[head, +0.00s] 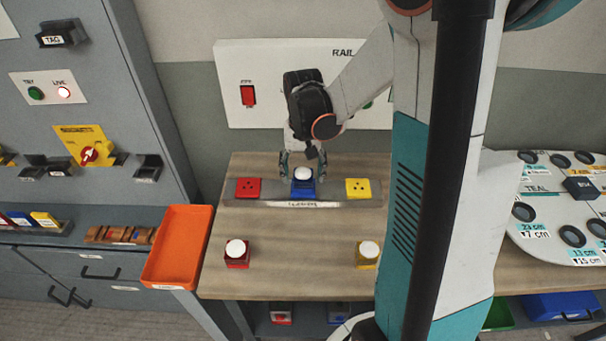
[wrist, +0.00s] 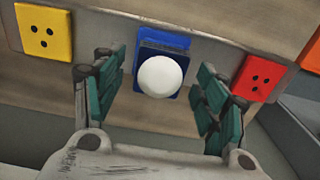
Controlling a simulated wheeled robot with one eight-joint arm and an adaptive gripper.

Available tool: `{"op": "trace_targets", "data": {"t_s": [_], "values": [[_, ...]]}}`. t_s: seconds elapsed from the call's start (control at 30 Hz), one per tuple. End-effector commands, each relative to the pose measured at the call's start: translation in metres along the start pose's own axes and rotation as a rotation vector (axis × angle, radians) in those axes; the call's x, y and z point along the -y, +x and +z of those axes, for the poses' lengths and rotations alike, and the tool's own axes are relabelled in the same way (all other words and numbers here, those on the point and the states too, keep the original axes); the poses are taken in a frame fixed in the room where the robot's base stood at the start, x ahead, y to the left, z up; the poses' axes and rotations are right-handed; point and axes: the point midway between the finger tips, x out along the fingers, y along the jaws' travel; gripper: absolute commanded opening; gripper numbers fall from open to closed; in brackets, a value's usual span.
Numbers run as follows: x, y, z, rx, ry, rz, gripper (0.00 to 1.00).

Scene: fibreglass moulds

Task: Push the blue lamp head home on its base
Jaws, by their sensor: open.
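The blue lamp head (head: 303,186), a blue block with a white dome, stands at the middle blue position of the grey rail (head: 334,203). In the wrist view the lamp head (wrist: 149,61) is in front of the brighter blue base (wrist: 165,36), which shows past its edge. I cannot tell whether a gap is left between them. My gripper (head: 303,172) is open above the rail, with one finger on each side of the lamp head. In the wrist view both fingers of my gripper (wrist: 164,85) stand apart from it.
A red base (head: 248,188) and a yellow base (head: 358,188) flank it on the rail. A red lamp head (head: 237,255) and a yellow lamp head (head: 367,255) stand nearer on the wooden table (head: 300,275). An orange tray (head: 177,284) is at left.

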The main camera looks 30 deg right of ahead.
Motion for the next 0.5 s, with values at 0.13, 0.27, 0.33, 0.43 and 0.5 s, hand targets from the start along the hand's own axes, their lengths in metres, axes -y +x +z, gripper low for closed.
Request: {"op": "trace_targets", "data": {"t_s": [0.13, 0.27, 0.33, 0.43, 0.5], "values": [[0.000, -0.029, 0.001, 0.000, 0.000, 0.000, 0.66], [0.000, -0.055, 0.001, 0.000, 0.000, 0.000, 0.66], [0.000, -0.068, 0.001, 0.000, 0.000, 0.000, 0.66], [0.000, -0.083, 0.001, 0.000, 0.000, 0.000, 0.66], [0.000, -0.091, 0.000, 0.000, 0.000, 0.000, 0.66]]}}
